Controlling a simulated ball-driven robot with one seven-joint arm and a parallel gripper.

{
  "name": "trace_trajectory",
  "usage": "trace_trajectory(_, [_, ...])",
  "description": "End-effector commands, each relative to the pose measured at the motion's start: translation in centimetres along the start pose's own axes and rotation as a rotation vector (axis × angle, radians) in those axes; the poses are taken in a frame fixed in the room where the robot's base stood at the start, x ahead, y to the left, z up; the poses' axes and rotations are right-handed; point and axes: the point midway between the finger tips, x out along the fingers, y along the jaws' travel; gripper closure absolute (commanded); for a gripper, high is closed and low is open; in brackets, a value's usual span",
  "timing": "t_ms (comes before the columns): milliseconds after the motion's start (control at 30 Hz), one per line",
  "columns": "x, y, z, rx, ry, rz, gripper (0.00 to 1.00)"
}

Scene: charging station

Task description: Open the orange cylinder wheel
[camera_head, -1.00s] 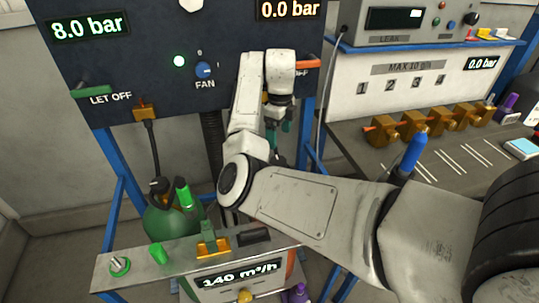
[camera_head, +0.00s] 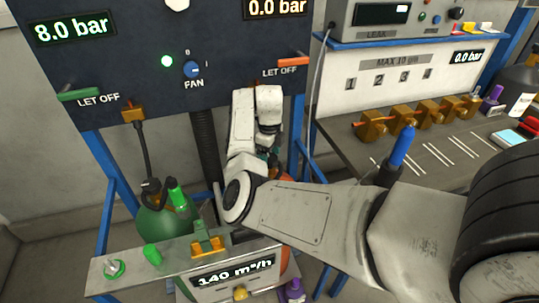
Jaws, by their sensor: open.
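The orange cylinder (camera_head: 289,262) shows only as narrow orange patches behind and below my arm. Its wheel is hidden by my arm. My gripper (camera_head: 272,160) points down in front of the panel, behind my forearm. Only a small teal part of it shows below the dark wrist. Its jaws are open, and I see nothing held in them. Whether it touches the wheel cannot be seen.
A green cylinder (camera_head: 160,222) with a hose stands at the left. The dark panel (camera_head: 120,60) carries a green lever (camera_head: 80,95) and an orange lever (camera_head: 293,62). A bench (camera_head: 350,140) with brass valves is at the right. A display box (camera_head: 235,270) stands in front.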

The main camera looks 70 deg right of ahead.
Motion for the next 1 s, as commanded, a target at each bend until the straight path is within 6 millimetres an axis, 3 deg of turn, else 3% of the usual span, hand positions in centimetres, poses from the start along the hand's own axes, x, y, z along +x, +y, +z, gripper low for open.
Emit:
trace_trajectory(67, [-0.01,-0.01,-0.01,0.0,0.0,0.0,0.16])
trace_trajectory(600, [-0.04,0.0,0.0,0.0,0.0,0.0,0.67])
trace_trajectory(1000, [-0.18,0.0,-0.03,-0.074,0.002,0.0,0.69])
